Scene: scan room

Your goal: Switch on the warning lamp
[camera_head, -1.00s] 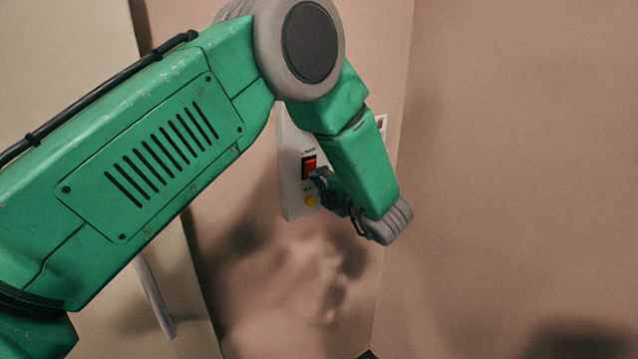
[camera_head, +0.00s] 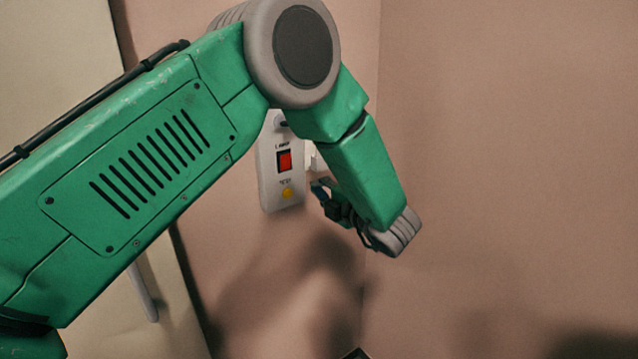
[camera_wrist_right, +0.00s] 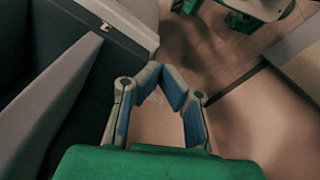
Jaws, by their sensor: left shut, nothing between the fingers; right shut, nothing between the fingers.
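A white wall panel (camera_head: 268,178) carries a red rocker switch (camera_head: 284,160) and a yellow round button (camera_head: 287,193) below it. Small labels sit by both, too small to read surely. The red switch looks bright. My left gripper (camera_head: 319,187) is shut and empty, just right of the panel and apart from the switch, level with the yellow button. My left arm covers the panel's upper part. My right gripper (camera_wrist_right: 156,70) shows in the right wrist view, its fingertips together and empty, far from the panel. No lamp is clearly visible.
A pale door-like panel with a grey handle (camera_head: 143,291) stands at the left. A wall corner runs down right of the panel, and the right wall is bare. In the right wrist view, a dark and grey structure (camera_wrist_right: 50,100) lies close to the left of my right gripper.

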